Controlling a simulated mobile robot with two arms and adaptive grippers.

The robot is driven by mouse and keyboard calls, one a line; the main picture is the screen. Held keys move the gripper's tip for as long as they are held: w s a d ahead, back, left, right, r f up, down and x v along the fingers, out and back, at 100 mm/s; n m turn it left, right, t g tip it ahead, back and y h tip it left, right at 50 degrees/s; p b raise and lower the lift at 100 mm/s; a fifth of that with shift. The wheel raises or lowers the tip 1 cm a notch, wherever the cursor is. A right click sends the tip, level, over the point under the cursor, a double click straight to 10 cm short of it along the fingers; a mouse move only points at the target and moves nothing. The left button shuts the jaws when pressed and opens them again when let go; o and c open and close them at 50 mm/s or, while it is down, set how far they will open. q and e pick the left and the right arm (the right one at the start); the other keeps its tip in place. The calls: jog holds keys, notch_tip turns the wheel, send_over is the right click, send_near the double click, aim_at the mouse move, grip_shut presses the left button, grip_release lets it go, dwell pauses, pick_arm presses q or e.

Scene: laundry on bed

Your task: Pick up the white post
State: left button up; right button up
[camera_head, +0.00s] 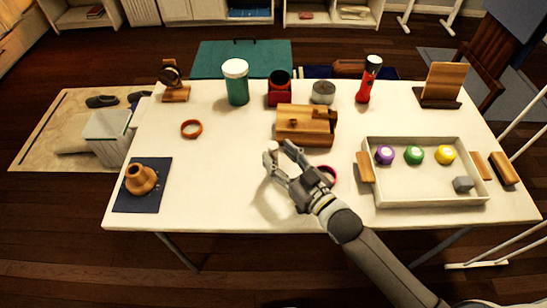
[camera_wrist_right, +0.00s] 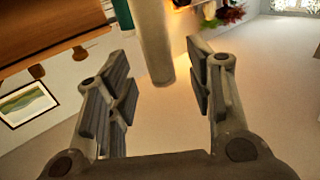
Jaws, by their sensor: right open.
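The white post (camera_head: 273,147) stands upright on the white table, just in front of the wooden block-like box. It also shows in the right wrist view as a pale cylinder (camera_wrist_right: 152,38), in the gap between the fingers and towards their tips. My right gripper (camera_head: 279,160) is open and low over the table, its fingertips beside the post. In the wrist view the open fingers (camera_wrist_right: 160,80) stand apart with clear space on both sides of the post. The post's lower part is partly hidden by the fingers in the head view. My left gripper is not in view.
The wooden box (camera_head: 307,125) is close behind the post. A pink ring (camera_head: 329,174) lies beside my right gripper. A tray (camera_head: 425,200) with coloured balls is to the right.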

aim_at(276, 153)
jog(key=x, duration=0.3)
jog(key=shift+w+a, duration=0.1)
jog(key=shift+w, duration=0.05)
grip_shut()
dwell(0.3)
